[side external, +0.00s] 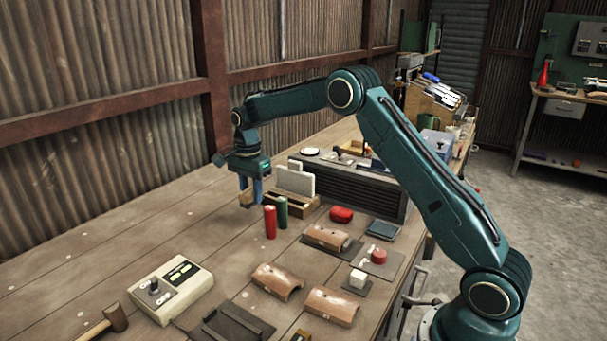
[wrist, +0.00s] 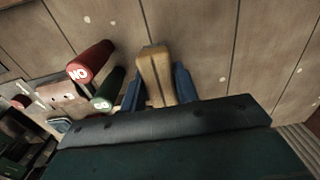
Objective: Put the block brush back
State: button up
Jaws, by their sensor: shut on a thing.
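My gripper (side external: 251,190) is at the far side of the bench, pointing down, with its blue fingers low near the bench top. In the wrist view, my gripper (wrist: 157,90) is shut on the block brush (wrist: 154,68), a tan wooden block standing out between the fingers. In the side view only a small brown part of the block brush (side external: 245,198) shows. Its bristles are not visible, and I cannot tell whether it touches the bench.
A red cylinder (side external: 270,222) and a green cylinder (side external: 282,212) stand close to my gripper. A wooden rack (side external: 303,208) with grey plates is just right of it. Curved brown pieces (side external: 277,281) and a control box (side external: 171,288) lie nearer. The bench left of my gripper is clear.

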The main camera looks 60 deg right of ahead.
aim_at(254, 221)
jog(key=shift+f, duration=2.7)
jog(key=o, duration=1.1)
notch_tip(254, 221, up, 13)
jog(key=shift+r, duration=0.4)
